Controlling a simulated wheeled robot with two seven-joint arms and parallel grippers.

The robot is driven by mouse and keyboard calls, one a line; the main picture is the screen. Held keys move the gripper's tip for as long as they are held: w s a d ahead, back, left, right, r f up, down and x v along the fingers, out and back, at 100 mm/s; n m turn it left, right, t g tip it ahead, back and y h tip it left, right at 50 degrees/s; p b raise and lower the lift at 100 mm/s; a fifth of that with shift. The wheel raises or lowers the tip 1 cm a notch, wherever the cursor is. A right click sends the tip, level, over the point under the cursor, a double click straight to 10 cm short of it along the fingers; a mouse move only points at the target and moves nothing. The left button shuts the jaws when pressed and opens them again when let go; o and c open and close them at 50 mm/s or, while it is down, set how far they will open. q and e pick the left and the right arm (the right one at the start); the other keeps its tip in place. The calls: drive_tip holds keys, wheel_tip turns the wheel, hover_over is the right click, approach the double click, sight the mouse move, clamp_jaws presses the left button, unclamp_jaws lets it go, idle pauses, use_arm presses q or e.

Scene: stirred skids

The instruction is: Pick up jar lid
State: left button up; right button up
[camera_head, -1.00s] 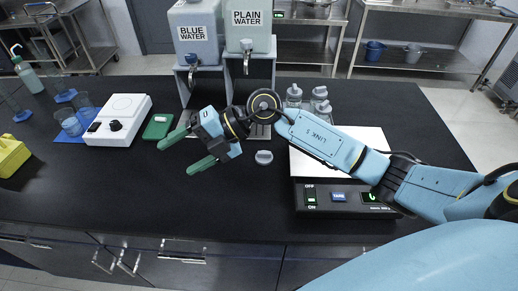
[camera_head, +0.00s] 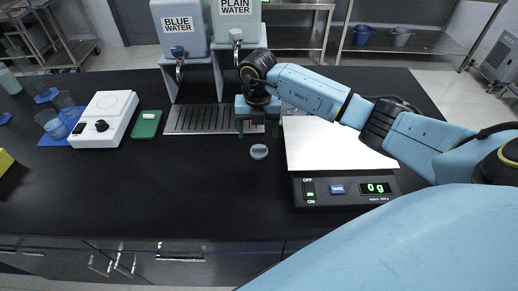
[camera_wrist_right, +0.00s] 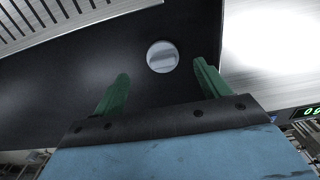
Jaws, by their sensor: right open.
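The jar lid (camera_head: 259,152) is a small round grey disc lying flat on the black bench, left of the scale. It also shows in the right wrist view (camera_wrist_right: 162,57), ahead of and between my fingertips. My right gripper (camera_head: 257,130) points down just behind the lid, with its green fingers apart and nothing between them. In the right wrist view the open gripper (camera_wrist_right: 162,78) is not touching the lid. My left gripper is not in view. The jars are hidden behind my right arm in the head view.
The scale (camera_head: 345,190) stands right of the lid, reading 0 g. A metal drip grate (camera_head: 195,119) lies under the water dispensers (camera_head: 180,28) at the back. The bench front is clear.

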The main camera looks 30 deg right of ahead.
sight(259, 145)
drive_tip(key=shift+s+f+p, duration=0.15)
drive_tip(key=shift+f+p, duration=0.05)
drive_tip(key=shift+f, duration=1.3)
drive_tip(key=shift+s+f+p, duration=0.15)
drive_tip(key=shift+f, duration=1.35)
drive_tip(key=c, duration=1)
